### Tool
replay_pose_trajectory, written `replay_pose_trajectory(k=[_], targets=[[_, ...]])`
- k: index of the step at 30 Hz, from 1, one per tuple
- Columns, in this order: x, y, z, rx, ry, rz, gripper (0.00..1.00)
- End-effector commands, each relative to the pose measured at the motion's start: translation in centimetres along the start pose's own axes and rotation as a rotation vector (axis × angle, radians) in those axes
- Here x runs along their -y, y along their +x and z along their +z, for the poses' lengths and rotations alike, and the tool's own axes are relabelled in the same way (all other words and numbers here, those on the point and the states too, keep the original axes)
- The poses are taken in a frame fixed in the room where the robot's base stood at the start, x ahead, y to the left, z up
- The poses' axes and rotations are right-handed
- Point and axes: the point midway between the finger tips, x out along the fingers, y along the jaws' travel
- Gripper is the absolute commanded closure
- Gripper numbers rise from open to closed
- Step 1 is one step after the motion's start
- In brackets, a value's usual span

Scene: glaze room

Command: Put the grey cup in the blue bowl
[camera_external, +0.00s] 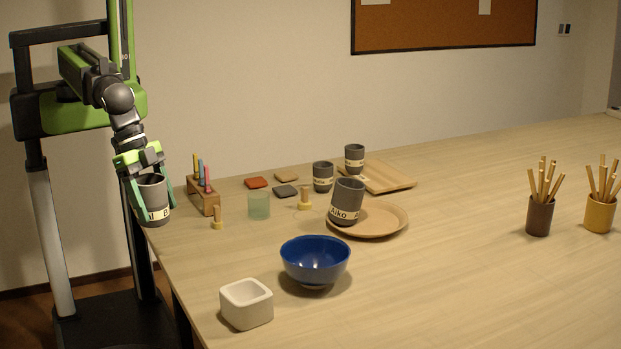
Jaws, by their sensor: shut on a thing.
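My gripper (149,190) is at the left edge of the table, shut on a grey cup (153,208) with a cream band of dark lettering. Its fingers are on both sides of the cup, which looks about upright. I cannot tell whether the cup touches the table. The blue bowl (315,262) stands upright near the front of the table, to the right of and nearer the camera than my gripper. The part of its inside that shows is empty. Other grey banded cups stand on a round wooden plate (385,222), on the table (322,176) and on a wooden tray (397,177).
A white square pot (246,304) stands left of the bowl. A wooden block with coloured sticks (204,199), a wooden stamp (217,219) and a greenish glass (259,205) stand between gripper and plate. Stick-filled pots (539,216) are at right; the table's front right is clear.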

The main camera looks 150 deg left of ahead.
Motion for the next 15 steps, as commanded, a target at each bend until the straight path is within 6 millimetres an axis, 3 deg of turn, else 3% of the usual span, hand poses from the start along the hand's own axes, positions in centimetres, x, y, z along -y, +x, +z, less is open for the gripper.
replay_pose_trajectory(k=[3, 7, 12, 15], targets=[[-1.6, 1.1, -5.2, 0.000, -0.034, -0.013, 0.85], [-1.8, 1.6, -12.1, -0.001, -0.089, -0.038, 0.85], [-0.1, 1.6, -19.8, -0.003, -0.150, -0.067, 0.85], [1.4, 1.3, -22.3, -0.003, -0.173, -0.079, 0.85]])
